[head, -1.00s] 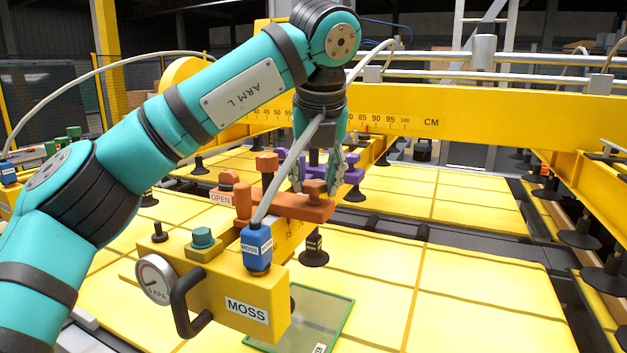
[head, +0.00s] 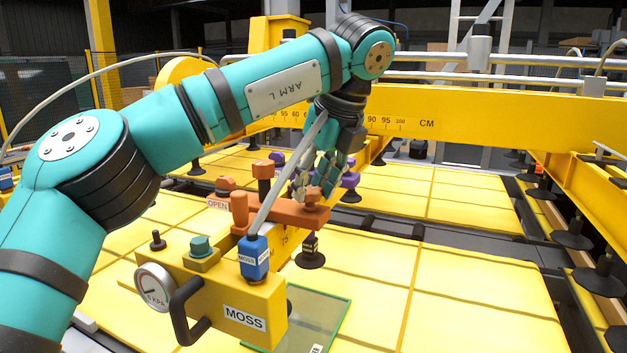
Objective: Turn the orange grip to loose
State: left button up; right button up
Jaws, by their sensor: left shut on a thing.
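The orange grip (head: 285,212) is a bar lying across the yellow beam behind the MOSS block, with upright orange posts toward its left and a low knob at its right end. My left gripper (head: 313,194) reaches down from above, tilted, with its fingers shut around the knob end of the grip. The fingers partly hide the knob. An OPEN label (head: 218,204) stands left of the grip. A label reading loose cannot be made out. My right gripper is not in view.
The yellow MOSS block (head: 245,300) in front carries a gauge (head: 154,287), a black handle (head: 187,312) and a blue connector (head: 254,258) with a grey hose. Purple parts (head: 349,181) sit behind the gripper. A glass pane (head: 318,318) and yellow panels (head: 480,290) lie below.

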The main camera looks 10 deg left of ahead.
pick_arm(q)
jog(key=shift+r, duration=0.1)
dwell(0.3)
jog(key=o, duration=1.2)
jog(key=shift+c, duration=0.2)
jog(key=v, duration=1.2)
